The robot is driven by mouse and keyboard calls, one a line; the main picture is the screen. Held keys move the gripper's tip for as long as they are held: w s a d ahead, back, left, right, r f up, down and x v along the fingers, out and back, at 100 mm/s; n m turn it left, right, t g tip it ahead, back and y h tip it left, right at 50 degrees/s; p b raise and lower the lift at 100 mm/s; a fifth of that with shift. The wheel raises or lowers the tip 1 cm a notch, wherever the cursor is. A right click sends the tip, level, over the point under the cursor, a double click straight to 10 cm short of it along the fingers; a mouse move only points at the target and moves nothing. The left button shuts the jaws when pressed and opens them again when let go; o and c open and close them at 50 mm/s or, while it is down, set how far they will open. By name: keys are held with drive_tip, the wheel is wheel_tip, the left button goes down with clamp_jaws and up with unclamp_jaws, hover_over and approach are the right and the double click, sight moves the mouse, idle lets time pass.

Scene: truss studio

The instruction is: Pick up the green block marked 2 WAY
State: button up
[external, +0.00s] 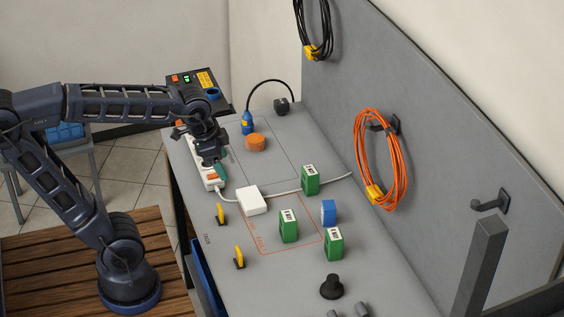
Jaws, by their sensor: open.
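Three green blocks with white top labels stand upright on the grey bench: one towards the back (310,181), one inside the orange outline (289,228), and one nearer the front right (334,246). Their label print is too small to read, so I cannot tell which is marked 2 WAY. My gripper (211,158) is open and points down over the power strip (202,171) at the bench's left side, well left of these blocks. A small green thing (222,168) shows just beside the fingers; I cannot tell what it is or whether they touch it.
A white box (251,200) with a cable lies between gripper and blocks. A blue roll (328,212), orange roll (256,142), yellow-black pieces (222,214) and a black knob (332,287) stand around. A grey panel (440,120) with a coiled orange cable (381,160) bounds the right.

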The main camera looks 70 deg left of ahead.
drive_tip(key=w+a+f+m+g, duration=0.1)
drive_tip(key=w+a+m, duration=0.3)
drive_tip(key=w, duration=0.7)
drive_tip(key=m+g, duration=0.3)
drive_tip(key=m, duration=0.8)
hover_over(310, 182)
drive_tip(key=w+a, duration=0.1)
drive_tip(key=a, duration=0.2)
drive_tip(key=shift+h, duration=0.3)
wheel_tip(310, 182, down, 22)
drive_tip(key=shift+w+d+f, duration=0.1)
drive_tip(key=shift+w+f, duration=0.15)
drive_tip(key=shift+f, duration=0.35)
wheel_tip(310, 182, down, 10)
drive_tip(key=shift+f, duration=0.15)
drive_tip(key=c, duration=1.3)
drive_tip(key=shift+o, duration=0.2)
